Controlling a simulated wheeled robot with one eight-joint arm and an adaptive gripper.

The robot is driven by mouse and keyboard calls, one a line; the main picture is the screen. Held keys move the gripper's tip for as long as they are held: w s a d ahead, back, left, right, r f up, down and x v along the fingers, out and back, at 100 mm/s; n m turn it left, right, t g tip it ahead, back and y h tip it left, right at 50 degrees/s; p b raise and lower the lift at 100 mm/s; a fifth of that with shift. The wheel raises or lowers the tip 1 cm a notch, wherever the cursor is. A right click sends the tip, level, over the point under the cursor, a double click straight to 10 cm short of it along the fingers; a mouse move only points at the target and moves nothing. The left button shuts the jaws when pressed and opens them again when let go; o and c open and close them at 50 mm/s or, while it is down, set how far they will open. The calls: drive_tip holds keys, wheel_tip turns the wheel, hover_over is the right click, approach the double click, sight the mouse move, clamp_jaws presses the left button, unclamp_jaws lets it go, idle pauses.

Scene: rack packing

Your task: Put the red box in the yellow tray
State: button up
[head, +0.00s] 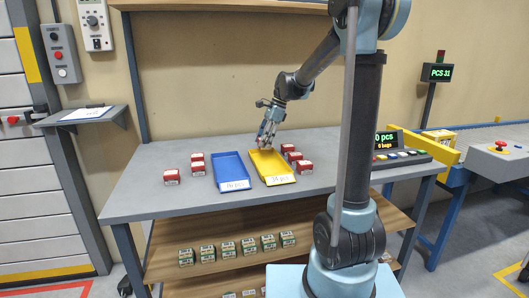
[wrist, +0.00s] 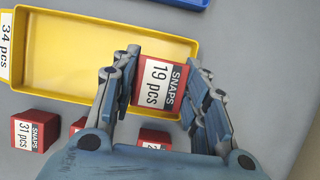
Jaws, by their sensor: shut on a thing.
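My gripper (head: 267,138) is over the back end of the yellow tray (head: 272,172) on the table. In the wrist view, its fingers (wrist: 163,80) are shut on the sides of a red box (wrist: 180,76) with a white label reading SNAPS 19 pcs. The held box overlaps the end of the yellow tray (wrist: 70,62) farthest from its 34 pcs label; its height above the tray is hard to tell. In the head view the held box is hard to make out. The visible floor of the tray is empty.
A blue tray (head: 231,168) lies left of the yellow one. Several red boxes stand close by: some left of the blue tray (head: 171,177), others right of the yellow tray (head: 305,168). A button panel (head: 400,158) stands at the table's right. A shelf hangs above the table.

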drive_tip(key=shift+f, duration=2.15)
drive_tip(key=shift+f, duration=0.1)
drive_tip(key=o, duration=0.8)
drive_tip(key=shift+o, duration=0.2)
drive_tip(key=v, duration=1.2)
drive_tip(key=shift+s, duration=0.2)
